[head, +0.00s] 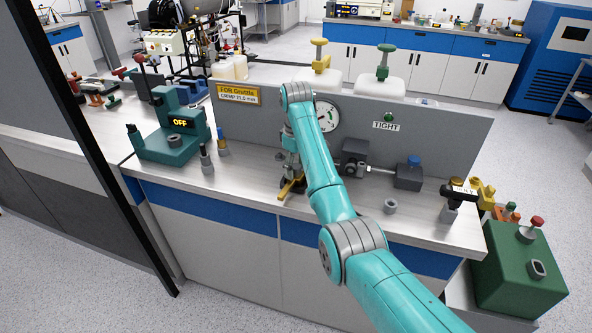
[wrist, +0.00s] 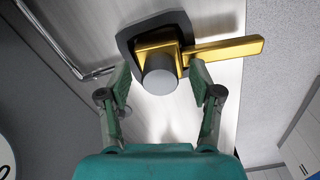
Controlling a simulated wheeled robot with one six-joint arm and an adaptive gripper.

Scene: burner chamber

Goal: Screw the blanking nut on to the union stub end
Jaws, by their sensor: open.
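My gripper (head: 291,168) points down over a yellow valve-like fitting with a lever (head: 289,188) on the bench. In the wrist view my gripper (wrist: 160,84) is open, its two fingers on either side of a plain grey round end (wrist: 159,78) on the yellow body (wrist: 150,42). No clear contact shows. I cannot tell whether this grey end is the union stub or a nut on it. The lever (wrist: 228,50) points right in the wrist view. A small grey ring-like piece (head: 390,206), possibly the blanking nut, stands on the bench to the right.
A dark block (head: 354,156) and a blue-capped block (head: 409,175) stand right of my gripper. A grey panel with a round gauge (head: 326,116) and a "TIGHT" sign (head: 386,126) rises behind. A teal press (head: 172,130) stands left. The bench front around the grey ring is clear.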

